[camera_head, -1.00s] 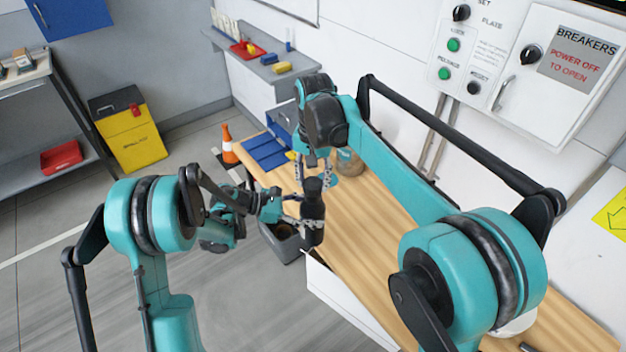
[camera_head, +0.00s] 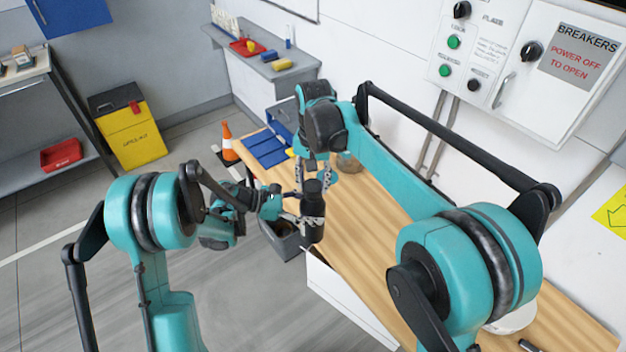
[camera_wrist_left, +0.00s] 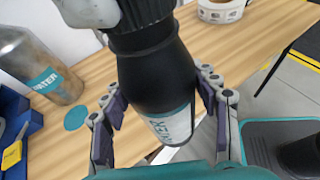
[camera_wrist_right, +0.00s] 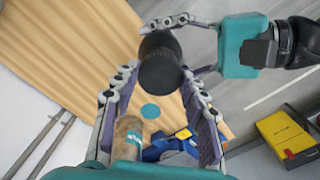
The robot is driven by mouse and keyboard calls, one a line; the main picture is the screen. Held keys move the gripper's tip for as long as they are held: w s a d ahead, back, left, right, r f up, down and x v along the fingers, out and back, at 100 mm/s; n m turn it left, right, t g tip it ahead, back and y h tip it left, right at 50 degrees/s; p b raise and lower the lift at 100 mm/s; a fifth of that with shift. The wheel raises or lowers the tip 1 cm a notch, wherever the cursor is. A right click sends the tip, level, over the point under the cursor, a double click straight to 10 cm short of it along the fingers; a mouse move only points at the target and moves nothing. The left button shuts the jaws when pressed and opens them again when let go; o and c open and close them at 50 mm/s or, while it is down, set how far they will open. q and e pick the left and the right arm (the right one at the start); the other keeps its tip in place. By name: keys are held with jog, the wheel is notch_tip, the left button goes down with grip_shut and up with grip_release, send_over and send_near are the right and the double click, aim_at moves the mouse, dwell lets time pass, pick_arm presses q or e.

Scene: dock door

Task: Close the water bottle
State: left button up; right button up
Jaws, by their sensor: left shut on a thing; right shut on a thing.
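A black bottle (camera_head: 313,222) with a white label is held upright above the table's near-left edge. Its wide black ribbed cap (camera_head: 313,187) sits on its top; whether it is tight I cannot tell. My left gripper (camera_wrist_left: 165,100) is shut around the bottle's body, with one finger on each side. My right gripper (camera_wrist_right: 160,78) comes from above and is shut on the cap, its fingertips on either side. A metal container marked WATER (camera_wrist_left: 38,62) stands apart on the wooden table, its top cut off in the left wrist view.
A flat teal disc (camera_wrist_left: 75,117) lies on the wooden table (camera_head: 370,235) beside the metal container. A blue bin (camera_head: 268,150) is at the table's far end, and a grey bin (camera_head: 286,243) is below and left of the bottle. A breaker panel (camera_head: 520,60) hangs on the wall.

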jog(key=shift+f, duration=0.35)
jog(key=m, duration=0.9)
jog(key=shift+f+m, duration=0.1)
jog(key=shift+m, duration=0.3)
jog(key=m, duration=0.4)
jog(key=shift+m, duration=0.4)
jog(key=m, duration=1.2)
jog(key=shift+m, duration=0.3)
